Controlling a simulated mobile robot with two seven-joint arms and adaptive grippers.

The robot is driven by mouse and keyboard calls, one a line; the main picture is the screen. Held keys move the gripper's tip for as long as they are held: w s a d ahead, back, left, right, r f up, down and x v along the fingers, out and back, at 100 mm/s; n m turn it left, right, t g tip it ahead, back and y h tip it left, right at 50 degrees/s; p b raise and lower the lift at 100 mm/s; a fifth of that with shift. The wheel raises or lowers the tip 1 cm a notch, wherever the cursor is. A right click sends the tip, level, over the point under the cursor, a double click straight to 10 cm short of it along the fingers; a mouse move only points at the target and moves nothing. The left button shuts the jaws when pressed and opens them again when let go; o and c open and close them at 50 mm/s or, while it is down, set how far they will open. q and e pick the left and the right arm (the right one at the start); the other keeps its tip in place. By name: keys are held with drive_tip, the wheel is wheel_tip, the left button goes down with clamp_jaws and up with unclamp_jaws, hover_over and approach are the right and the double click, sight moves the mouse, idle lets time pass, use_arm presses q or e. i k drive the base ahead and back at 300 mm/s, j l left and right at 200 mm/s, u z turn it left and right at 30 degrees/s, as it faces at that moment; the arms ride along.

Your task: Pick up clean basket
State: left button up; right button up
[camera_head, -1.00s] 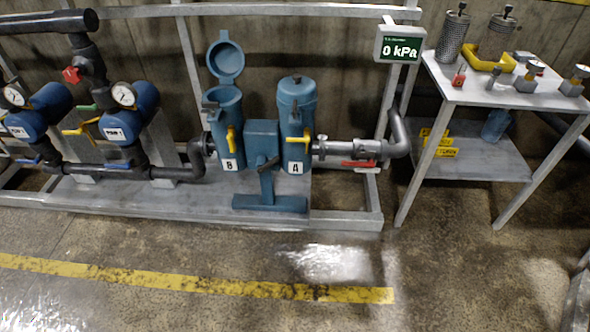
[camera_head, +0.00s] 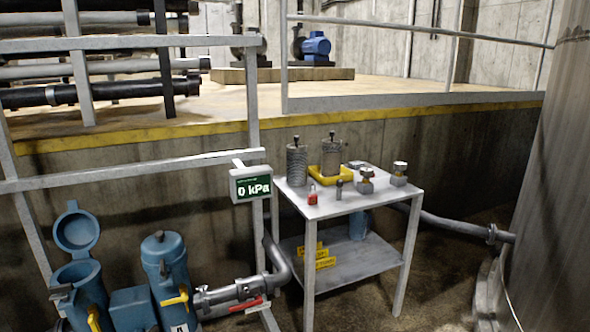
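Two upright cylindrical metal mesh baskets with dark top handles stand at the back of a grey metal table. The left basket (camera_head: 297,161) stands directly on the tabletop. The right basket (camera_head: 332,157) stands in or just behind a yellow tray (camera_head: 314,172). Which of them is clean I cannot tell at this size. The table (camera_head: 345,203) is right of the blue filter housings. Housing B (camera_head: 80,285) has its round lid raised open, and housing A (camera_head: 165,270) is closed. Neither of my grippers is in view.
A pressure display (camera_head: 252,186) reading 0 kPa is mounted on the frame left of the table. The lower shelf holds yellow signs (camera_head: 320,258). A large cylindrical tank (camera_head: 560,180) stands at right.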

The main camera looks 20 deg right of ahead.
sight(296, 153)
drive_tip(key=i+l+z, duration=0.35)
drive_tip(key=i+l, duration=0.55)
drive_tip(key=i, duration=0.05)
